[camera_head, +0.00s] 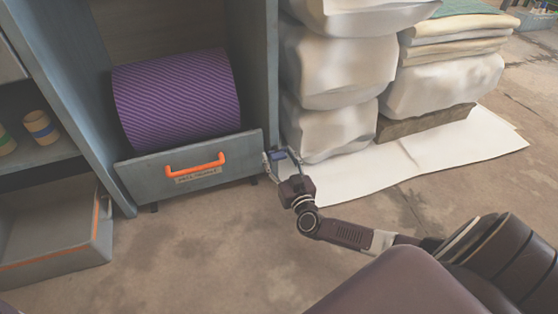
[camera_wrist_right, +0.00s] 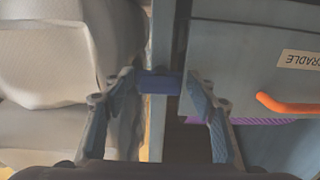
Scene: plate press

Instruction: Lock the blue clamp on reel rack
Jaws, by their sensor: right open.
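The blue clamp (camera_head: 278,155) is a small block at the right front post of the grey-blue reel rack (camera_head: 198,174). In the right wrist view the clamp (camera_wrist_right: 159,83) lies across the post, between the two fingertips. My right gripper (camera_head: 281,156) is open at the clamp, one finger on each side. In the right wrist view, gaps show between the clamp and the fingers of my right gripper (camera_wrist_right: 160,76). Fine detail of the clamp is too small to tell. My left gripper is not in view.
A purple striped roll (camera_head: 177,98) lies in the rack behind a front panel with an orange handle (camera_head: 195,164). White sacks (camera_head: 336,75) are stacked just right of the post on a white sheet (camera_head: 440,154). An open drawer (camera_head: 62,222) stands at left. The front floor is clear.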

